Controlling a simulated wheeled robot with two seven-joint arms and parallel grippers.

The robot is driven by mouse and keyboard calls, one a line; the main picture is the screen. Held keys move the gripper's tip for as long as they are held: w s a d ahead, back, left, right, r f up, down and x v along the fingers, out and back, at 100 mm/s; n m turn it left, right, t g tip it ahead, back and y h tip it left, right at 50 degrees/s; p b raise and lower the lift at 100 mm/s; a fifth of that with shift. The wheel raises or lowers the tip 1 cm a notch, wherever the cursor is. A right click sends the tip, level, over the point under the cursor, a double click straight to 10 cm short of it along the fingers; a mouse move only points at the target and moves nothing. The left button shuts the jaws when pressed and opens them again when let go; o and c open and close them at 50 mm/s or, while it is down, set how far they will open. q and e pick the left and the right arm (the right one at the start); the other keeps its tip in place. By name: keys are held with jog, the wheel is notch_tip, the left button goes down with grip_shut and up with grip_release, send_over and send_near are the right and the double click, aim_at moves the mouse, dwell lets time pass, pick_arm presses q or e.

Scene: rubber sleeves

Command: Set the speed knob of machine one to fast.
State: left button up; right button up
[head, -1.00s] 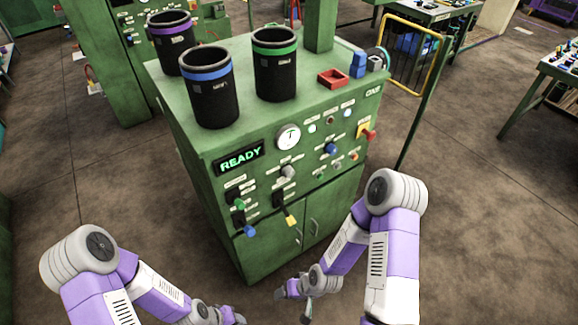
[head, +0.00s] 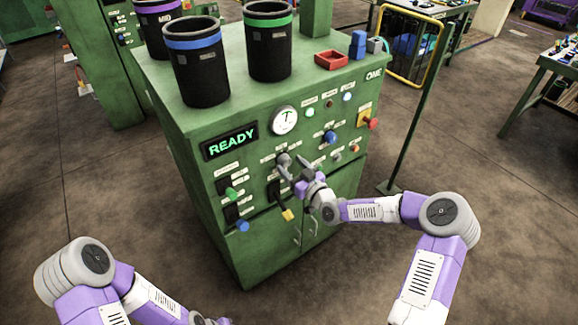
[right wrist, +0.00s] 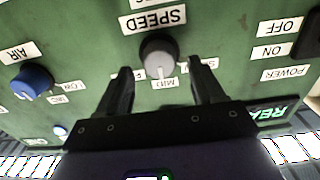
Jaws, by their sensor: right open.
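Machine one (head: 262,120) is the green cabinet marked ONE, its panel facing me. The grey speed knob (right wrist: 158,55) shows in the right wrist view beside its SPEED label (right wrist: 152,20); its pale pointer line is towards the MID label (right wrist: 163,83). In the head view the knob (head: 283,160) is partly hidden by my gripper. My right gripper (right wrist: 161,88) is open, one finger on each side of the knob and slightly short of it; I see no contact. My left arm is at the bottom left of the head view, its fingers below the edge.
A blue AIR knob (right wrist: 33,82) is close by on the panel. Dark sleeves with coloured bands (head: 268,45) stand on top.

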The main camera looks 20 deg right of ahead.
jog(key=shift+x, duration=0.9)
jog(key=shift+c, duration=0.4)
jog(key=c, duration=0.9)
jog(key=shift+c, duration=0.2)
